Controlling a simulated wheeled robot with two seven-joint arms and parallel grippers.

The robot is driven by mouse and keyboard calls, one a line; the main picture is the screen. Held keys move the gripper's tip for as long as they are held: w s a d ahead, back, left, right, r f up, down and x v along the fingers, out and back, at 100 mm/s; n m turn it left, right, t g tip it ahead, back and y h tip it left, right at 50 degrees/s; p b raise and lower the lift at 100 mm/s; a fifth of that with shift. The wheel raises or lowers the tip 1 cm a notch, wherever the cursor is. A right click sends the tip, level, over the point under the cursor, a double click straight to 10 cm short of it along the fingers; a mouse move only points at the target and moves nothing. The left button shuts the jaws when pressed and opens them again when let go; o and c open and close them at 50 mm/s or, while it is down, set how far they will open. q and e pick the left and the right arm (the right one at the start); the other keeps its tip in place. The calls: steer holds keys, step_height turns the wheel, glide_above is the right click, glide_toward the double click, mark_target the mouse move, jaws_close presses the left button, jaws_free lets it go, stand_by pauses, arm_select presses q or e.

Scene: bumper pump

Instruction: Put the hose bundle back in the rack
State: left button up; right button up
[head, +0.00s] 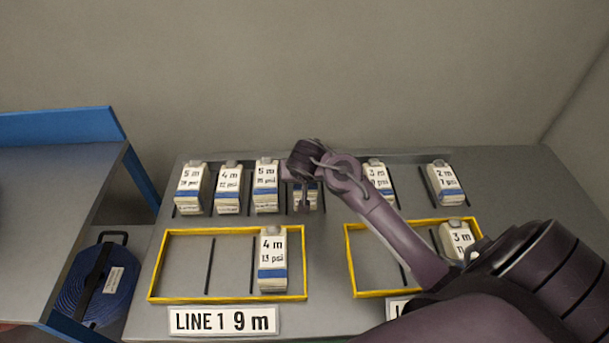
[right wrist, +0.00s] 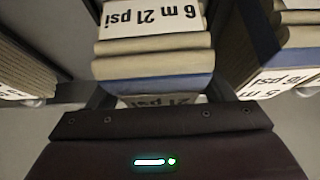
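Hose bundles are cream folded blocks with a printed label and a blue band. Several stand in a back row on the grey rack, among them a 5 m bundle (head: 265,187) and a 2 m bundle (head: 444,184). My right gripper (head: 305,200) reaches down over a bundle in the middle of that row, mostly hidden by it. In the right wrist view this bundle (right wrist: 153,50) reads "6 m 21 psi" and sits between the dark fingers (right wrist: 158,98). Whether the fingers press on it is unclear. My left gripper is not in view.
A yellow frame (head: 152,272) marked "LINE 1 9 m" holds a 4 m bundle (head: 271,262) at its right. Another yellow frame (head: 352,262) holds a 3 m bundle (head: 458,240). A blue coiled hose (head: 97,282) lies lower left, beside a blue-edged table (head: 60,180).

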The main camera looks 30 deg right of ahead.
steer(key=shift+r, duration=0.15)
steer(key=shift+r, duration=0.2)
steer(key=v, duration=1.1)
steer(key=shift+s+a+r, duration=0.15)
steer(key=shift+s+r, duration=0.05)
steer(key=shift+r, duration=0.05)
